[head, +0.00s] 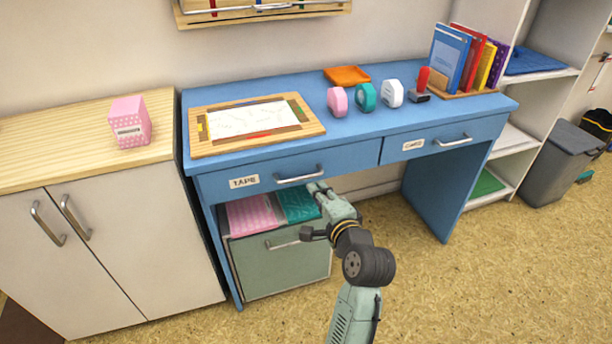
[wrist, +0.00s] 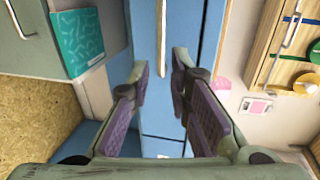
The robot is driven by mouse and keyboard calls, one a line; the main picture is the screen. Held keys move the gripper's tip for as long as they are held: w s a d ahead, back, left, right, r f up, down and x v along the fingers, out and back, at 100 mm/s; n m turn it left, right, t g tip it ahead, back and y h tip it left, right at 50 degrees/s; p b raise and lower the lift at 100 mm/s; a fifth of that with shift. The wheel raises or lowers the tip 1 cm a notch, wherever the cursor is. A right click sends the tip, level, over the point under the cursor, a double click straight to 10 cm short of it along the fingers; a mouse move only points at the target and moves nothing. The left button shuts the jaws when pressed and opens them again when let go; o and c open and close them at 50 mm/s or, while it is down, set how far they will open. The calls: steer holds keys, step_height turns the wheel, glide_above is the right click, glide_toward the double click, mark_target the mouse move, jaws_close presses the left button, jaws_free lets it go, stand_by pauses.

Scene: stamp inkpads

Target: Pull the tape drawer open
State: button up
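The tape drawer (head: 345,160) is in the left front of the blue desk and carries a "TAPE" label (head: 244,181). Its front looks flush with the desk, so it appears closed. Its silver bar handle (head: 298,176) is horizontal in the head view. In the wrist view the handle (wrist: 161,40) runs upright, in line with the gap between the fingers. My gripper (head: 316,188) is just below the right end of the handle. In the wrist view my gripper (wrist: 160,72) is open, with space between its fingertips. I cannot tell whether a finger touches the handle.
A grey-green cabinet (head: 280,268) with pink and teal items on top stands under the drawer. The cards drawer (head: 425,143) is to the right. A framed board (head: 315,128), tape rolls and books are on the desktop. The floor in front is clear.

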mark_target(307, 178)
steer(key=x, duration=0.9)
steer(key=shift+w+a+p, duration=0.15)
steer(key=shift+w+p, duration=0.05)
steer(key=shift+p, duration=0.2)
steer(key=shift+c, duration=0.2)
jaws_close()
